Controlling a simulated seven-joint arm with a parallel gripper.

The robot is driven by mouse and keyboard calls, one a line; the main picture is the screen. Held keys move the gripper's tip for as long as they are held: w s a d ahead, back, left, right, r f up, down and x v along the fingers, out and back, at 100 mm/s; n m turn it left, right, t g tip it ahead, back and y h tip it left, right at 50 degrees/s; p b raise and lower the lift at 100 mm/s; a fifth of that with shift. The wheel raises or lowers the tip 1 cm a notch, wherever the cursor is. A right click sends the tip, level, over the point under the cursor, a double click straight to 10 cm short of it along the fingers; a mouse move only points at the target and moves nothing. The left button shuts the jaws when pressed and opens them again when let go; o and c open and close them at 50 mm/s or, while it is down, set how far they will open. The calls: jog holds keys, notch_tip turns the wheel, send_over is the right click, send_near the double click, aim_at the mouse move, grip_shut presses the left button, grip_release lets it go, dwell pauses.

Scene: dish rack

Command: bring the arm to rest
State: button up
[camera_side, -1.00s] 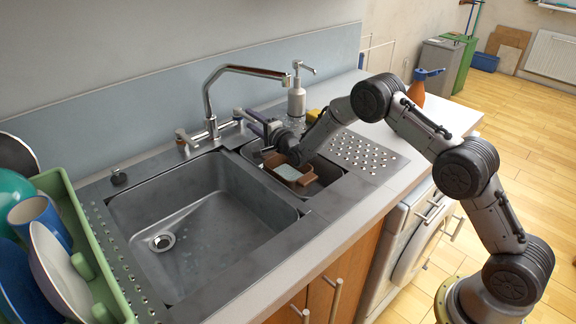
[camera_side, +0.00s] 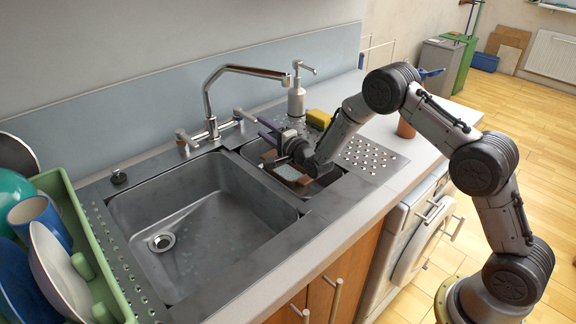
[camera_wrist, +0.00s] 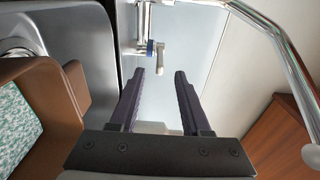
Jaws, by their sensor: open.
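My gripper (camera_side: 266,132) is at the back edge of the small basin in the side view, beside the base of the tap. In the wrist view its two dark fingers (camera_wrist: 160,80) stand apart with nothing between them. Below it, a brown holder (camera_side: 304,180) with a pale teal patterned piece (camera_side: 285,171) in it sits in the small basin. In the wrist view the brown holder (camera_wrist: 45,75) is at the left, partly out of frame. My arm is bent over the counter from the right.
The tap (camera_side: 208,100) stands behind the empty large basin (camera_side: 200,240). A soap dispenser (camera_side: 297,100) and a yellow sponge (camera_side: 318,118) are behind my wrist. A green rack (camera_side: 90,250) with dishes is at the left. An orange bottle (camera_side: 406,128) is partly hidden by my arm.

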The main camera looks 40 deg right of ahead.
jog(key=s+a+r+n+g, duration=0.2)
jog(key=s+r+n+g, duration=0.55)
jog(key=s+r, duration=0.8)
jog(key=s+f+n+g, duration=0.1)
jog(key=s+n, duration=0.2)
jog(key=s, duration=0.8)
jog(key=s+f+n+g, duration=0.1)
jog(key=s+n, duration=0.3)
jog(key=s, duration=0.8)
jog(key=s+f+n+g+y, duration=0.1)
jog(key=s+n+g, duration=0.2)
jog(key=s, duration=0.9)
jog(key=shift+a+f+n, duration=0.2)
jog(key=shift+a+n, duration=0.15)
jog(key=shift+n, duration=0.2)
jog(key=shift+w, duration=0.1)
